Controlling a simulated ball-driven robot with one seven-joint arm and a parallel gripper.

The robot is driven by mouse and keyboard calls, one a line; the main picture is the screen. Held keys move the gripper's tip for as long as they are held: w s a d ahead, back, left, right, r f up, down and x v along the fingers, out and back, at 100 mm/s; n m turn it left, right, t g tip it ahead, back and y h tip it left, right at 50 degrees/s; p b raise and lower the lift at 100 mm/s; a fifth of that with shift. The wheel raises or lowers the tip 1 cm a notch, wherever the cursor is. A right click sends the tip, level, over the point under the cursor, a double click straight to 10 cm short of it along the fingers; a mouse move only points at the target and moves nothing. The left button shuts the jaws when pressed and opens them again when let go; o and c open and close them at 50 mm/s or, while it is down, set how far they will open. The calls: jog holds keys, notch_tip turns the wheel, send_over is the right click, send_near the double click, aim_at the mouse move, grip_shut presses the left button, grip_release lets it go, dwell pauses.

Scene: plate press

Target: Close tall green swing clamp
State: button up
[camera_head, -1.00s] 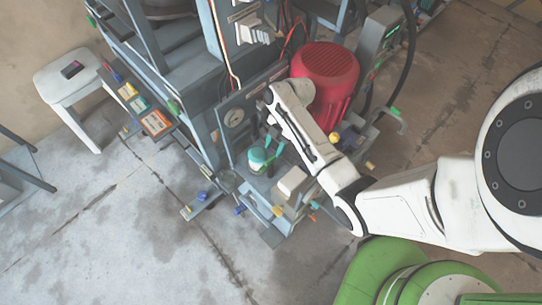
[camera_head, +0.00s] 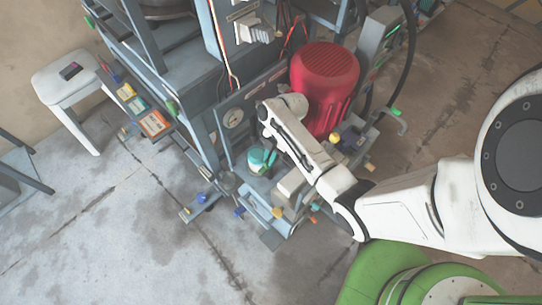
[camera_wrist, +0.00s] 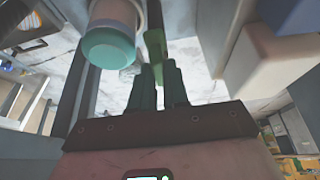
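In the wrist view, an upright green bar (camera_wrist: 154,46), which looks like the tall green swing clamp's handle, stands right at my fingertips. My gripper (camera_wrist: 160,72) has its two dark fingers close together with a narrow gap. I cannot tell whether they touch or hold the bar. A teal-rimmed white cylinder (camera_wrist: 108,47) is just left of the fingers. In the head view this teal part (camera_head: 260,160) shows on the press's lower front, and my arm mostly hides the gripper and the clamp beside it.
A red motor (camera_head: 324,80) stands behind my arm. A pale block (camera_head: 291,184) lies close to my arm, and a large tan block (camera_wrist: 268,58) is right of the fingers. A gauge (camera_head: 233,117) is on the press panel. A white stool (camera_head: 72,75) stands left on open floor.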

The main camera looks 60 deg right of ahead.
grip_shut()
jog(key=shift+r+m+p, duration=0.1)
jog(key=shift+m+p, duration=0.3)
jog(key=shift+p, duration=0.05)
jog(key=shift+a+m+t+p, duration=0.1)
jog(key=shift+m+t+p, duration=0.2)
jog(key=m+t+p, duration=0.1)
jog(key=m+p, duration=0.1)
jog(key=m, duration=0.1)
jog(key=shift+s+r+h, duration=0.1)
jog(key=shift+h, duration=0.2)
jog(key=m+h+p, duration=0.1)
jog(key=m+p, duration=0.1)
jog(key=m, duration=0.1)
jog(key=shift+s+a+m+t, duration=0.1)
jog(key=shift+m+t, duration=0.3)
jog(key=m+h+p, duration=0.1)
jog(key=m, duration=0.1)
jog(key=m+p, duration=0.1)
jog(key=m, duration=0.1)
jog(key=shift+a+m+t+h, duration=0.1)
jog(key=shift+m+t+h, duration=0.2)
jog(key=shift+t+h, duration=0.1)
jog(key=m+h+p, duration=0.1)
jog(key=m+h, duration=0.1)
jog(key=m, duration=0.3)
jog(key=shift+p, duration=0.3)
jog(key=shift+f, duration=0.2)
